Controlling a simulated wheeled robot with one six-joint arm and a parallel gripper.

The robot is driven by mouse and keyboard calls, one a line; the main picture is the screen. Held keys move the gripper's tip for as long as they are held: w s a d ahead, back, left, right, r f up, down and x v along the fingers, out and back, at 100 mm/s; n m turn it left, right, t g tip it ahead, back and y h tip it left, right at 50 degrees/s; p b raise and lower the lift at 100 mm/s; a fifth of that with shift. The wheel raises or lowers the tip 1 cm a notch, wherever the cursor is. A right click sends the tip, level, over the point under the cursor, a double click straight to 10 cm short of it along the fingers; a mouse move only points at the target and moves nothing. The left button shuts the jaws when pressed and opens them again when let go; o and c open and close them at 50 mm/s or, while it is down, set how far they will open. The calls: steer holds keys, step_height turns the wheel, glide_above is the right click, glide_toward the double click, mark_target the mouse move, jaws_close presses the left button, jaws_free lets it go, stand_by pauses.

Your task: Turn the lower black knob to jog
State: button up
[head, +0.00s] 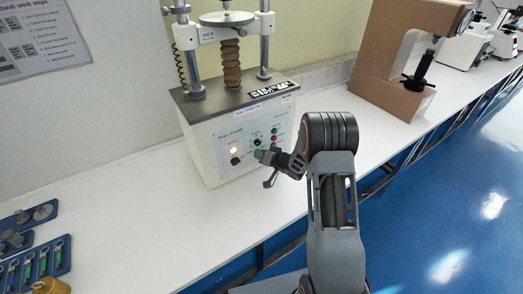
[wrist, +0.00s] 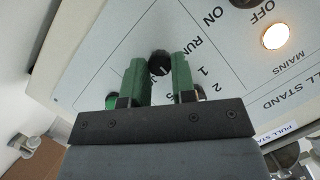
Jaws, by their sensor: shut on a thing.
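The pull stand's front panel (head: 224,142) faces me on the bench in the head view. My gripper (head: 262,155) is at the panel's lower middle, and its green fingers cover the lower black knob there. In the wrist view my gripper (wrist: 160,75) has one green finger on each side of the lower black knob (wrist: 159,61) and is shut on it. The labels RUN, 1 and 2 show beside it; other lettering is partly hidden by the fingers. I cannot clearly read the knob's pointer. Another black knob (head: 257,141) shows just above the gripper in the head view.
A lit lamp (head: 236,150) and a black mains knob (head: 236,161) are left of the gripper. Red and green buttons (head: 274,137) are to the right. A brown tester (head: 390,80) stands farther right; blue trays (head: 40,262) lie at left. Bench front is clear.

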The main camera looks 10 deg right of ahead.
steer(key=m+y, duration=0.1)
steer(key=m, duration=0.1)
steer(key=m+y, duration=0.1)
steer(key=m, duration=0.1)
steer(key=m+y, duration=0.1)
steer(key=m, duration=0.1)
steer(key=shift+d+f+t, duration=0.2)
steer(key=shift+f+t, duration=0.1)
steer(key=shift+t, duration=0.1)
steer(key=shift+m, duration=0.4)
steer(key=o, duration=0.9)
steer(key=b+v, duration=0.1)
steer(key=v, duration=1.2)
steer(key=shift+s+d+f+b, duration=0.2)
steer(key=shift+d+b, duration=0.15)
steer(key=shift+b, duration=0.05)
